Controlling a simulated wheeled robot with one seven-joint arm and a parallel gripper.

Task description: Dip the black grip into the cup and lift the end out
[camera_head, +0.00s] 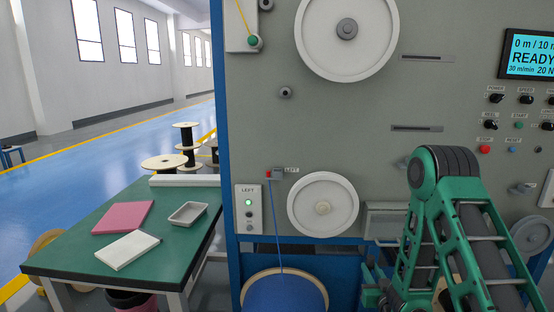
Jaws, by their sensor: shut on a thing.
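My green and black arm rises at the lower right with its elbow high, in front of the machine. Its links run down out of the bottom of the picture. I cannot see my gripper's fingertips or what they hold. I cannot make out the black grip or the cup anywhere in the head view.
A grey machine panel (330,130) with a large white wheel (347,32) and a smaller one (337,204) fills the middle. Its screen (530,55) reads READY. A green table (75,245) at the left bears a pink pad, a white block and a small grey tray (188,214).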

